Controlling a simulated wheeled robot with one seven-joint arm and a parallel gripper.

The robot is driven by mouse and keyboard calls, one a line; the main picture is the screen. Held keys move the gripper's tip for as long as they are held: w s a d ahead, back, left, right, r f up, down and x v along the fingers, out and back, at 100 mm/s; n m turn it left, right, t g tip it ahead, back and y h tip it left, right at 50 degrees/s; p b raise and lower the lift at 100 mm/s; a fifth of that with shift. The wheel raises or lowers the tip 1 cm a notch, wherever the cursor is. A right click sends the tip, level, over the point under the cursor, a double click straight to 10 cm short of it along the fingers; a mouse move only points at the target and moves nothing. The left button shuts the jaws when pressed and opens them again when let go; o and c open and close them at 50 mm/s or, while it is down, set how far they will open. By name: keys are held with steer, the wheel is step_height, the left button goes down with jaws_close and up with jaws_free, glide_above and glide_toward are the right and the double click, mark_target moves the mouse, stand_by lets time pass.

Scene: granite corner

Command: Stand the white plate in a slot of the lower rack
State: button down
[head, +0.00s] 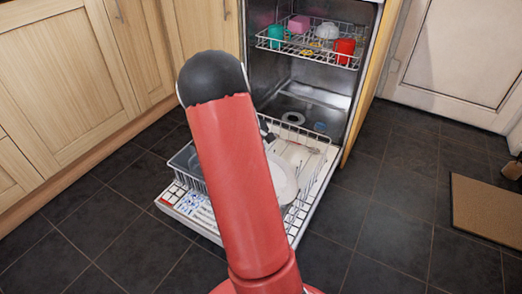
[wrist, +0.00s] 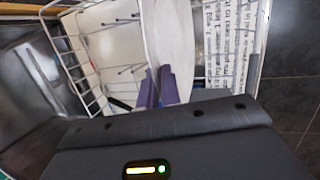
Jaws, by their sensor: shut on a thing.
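The white plate (head: 284,180) is partly hidden behind my red arm in the head view. In the wrist view the plate (wrist: 168,35) stands edge-up, seen from its rim side. My gripper (wrist: 156,88) has its purple fingers shut on the near part of the plate. The lower rack (head: 298,207) is pulled out over the open dishwasher door. Its white wires (wrist: 88,62) show left of the plate in the wrist view. The plate is at or within the rack, but I cannot tell whether its lower edge sits in a slot.
The upper rack (head: 307,53) holds several coloured mugs, among them a red mug (head: 344,50) and a teal mug (head: 276,36). A grey basket (head: 187,160) is at the lower rack's left.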

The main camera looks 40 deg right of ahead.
steer(key=shift+f, duration=0.55)
stand_by(0.4)
steer(key=c, duration=1.5)
jaws_free()
steer(key=shift+p+v, duration=0.3)
steer(key=shift+v, duration=3.6)
